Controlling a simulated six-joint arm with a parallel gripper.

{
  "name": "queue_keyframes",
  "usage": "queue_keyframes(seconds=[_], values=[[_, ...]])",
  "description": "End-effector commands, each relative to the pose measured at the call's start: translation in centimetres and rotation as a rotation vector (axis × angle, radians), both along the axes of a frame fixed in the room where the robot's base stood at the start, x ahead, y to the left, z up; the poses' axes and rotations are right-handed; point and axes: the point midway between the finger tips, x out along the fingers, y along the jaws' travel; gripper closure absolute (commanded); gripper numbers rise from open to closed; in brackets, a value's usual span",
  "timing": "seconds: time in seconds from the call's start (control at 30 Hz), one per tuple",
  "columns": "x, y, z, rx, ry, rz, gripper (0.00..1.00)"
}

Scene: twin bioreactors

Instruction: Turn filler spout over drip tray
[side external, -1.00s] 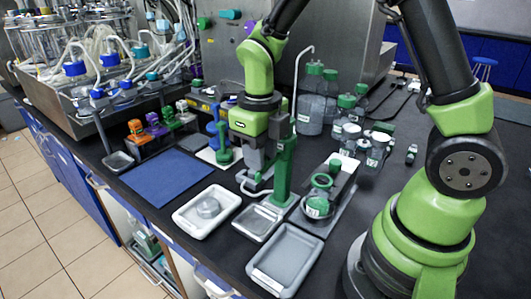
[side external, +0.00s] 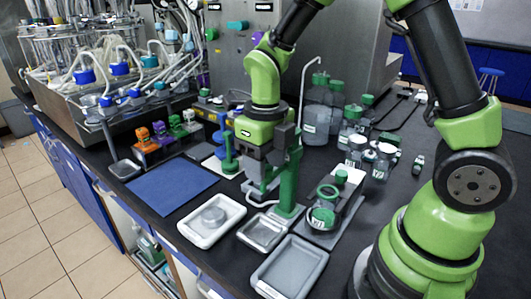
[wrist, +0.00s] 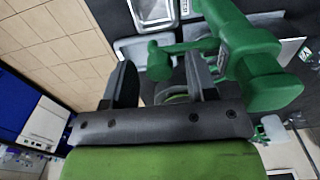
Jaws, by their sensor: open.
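The green filler stands on a post (side external: 290,178) at the middle of the bench. In the wrist view its green body (wrist: 255,60) is at the right, and a green spout arm (wrist: 185,47) reaches left from it. The grey drip tray (side external: 263,233) lies at the foot of the post; it also shows at the top of the wrist view (wrist: 153,10). My gripper (side external: 262,188) points down close beside the post. In the wrist view its fingers (wrist: 162,75) are apart, with the spout arm near their tips. I cannot tell if they touch it.
A blue mat (side external: 172,186) is at the left. Several bottles (side external: 318,110) are behind.

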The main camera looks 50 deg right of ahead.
Motion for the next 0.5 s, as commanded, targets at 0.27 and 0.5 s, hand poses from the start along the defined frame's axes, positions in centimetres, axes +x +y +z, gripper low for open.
queue_keyframes(seconds=[0.27, 0.5], values=[[0.2, 0.0, 4.1, 0.001, -0.01, -0.001, 0.48], [0.1, -0.1, 8.3, 0.0, -0.007, 0.0, 0.48]])
